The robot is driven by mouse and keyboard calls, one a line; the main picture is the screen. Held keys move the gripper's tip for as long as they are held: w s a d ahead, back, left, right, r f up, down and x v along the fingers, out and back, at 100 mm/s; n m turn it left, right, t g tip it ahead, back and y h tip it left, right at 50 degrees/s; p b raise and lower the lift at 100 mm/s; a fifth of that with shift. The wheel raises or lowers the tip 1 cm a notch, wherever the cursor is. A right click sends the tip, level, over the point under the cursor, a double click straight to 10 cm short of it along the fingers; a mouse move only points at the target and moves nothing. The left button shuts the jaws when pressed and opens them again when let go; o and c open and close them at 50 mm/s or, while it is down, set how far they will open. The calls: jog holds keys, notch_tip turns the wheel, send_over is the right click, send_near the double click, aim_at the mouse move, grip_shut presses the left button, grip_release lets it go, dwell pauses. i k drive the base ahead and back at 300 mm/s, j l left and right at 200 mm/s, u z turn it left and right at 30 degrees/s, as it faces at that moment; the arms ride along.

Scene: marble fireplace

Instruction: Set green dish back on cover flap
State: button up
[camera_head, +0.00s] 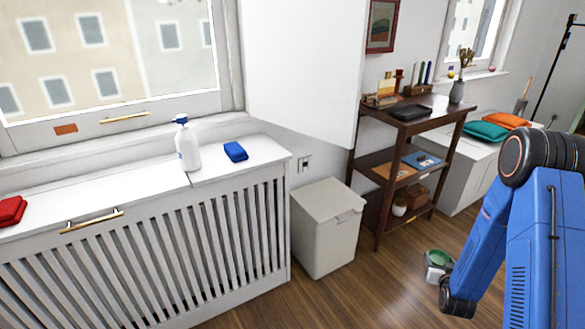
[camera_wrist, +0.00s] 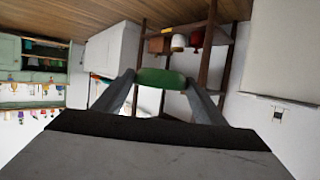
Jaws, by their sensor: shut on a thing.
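The green dish (camera_head: 439,258) is in my gripper (camera_head: 437,266), low over the wooden floor at the lower right of the head view. In the wrist view the green dish (camera_wrist: 162,77) sits between the two fingertips, which are shut on it. The white radiator cover (camera_head: 240,235) is at the left of the head view. Its top has a seam, and the left top panel, seemingly the cover flap (camera_head: 100,190), lies flat with a brass handle (camera_head: 92,221) at its front edge. My gripper is well to the right of it.
A white spray bottle (camera_head: 188,148) stands by the seam. A red cloth (camera_head: 11,211) lies on the left panel, a blue cloth (camera_head: 235,151) right of the seam. A lidded bin (camera_head: 325,235) and dark wooden shelf (camera_head: 395,160) stand between cover and gripper.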

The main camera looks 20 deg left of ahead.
aim_at(93, 194)
jog(key=k+l+u, duration=0.1)
jog(key=u, duration=0.8)
jog(key=k+j, duration=0.05)
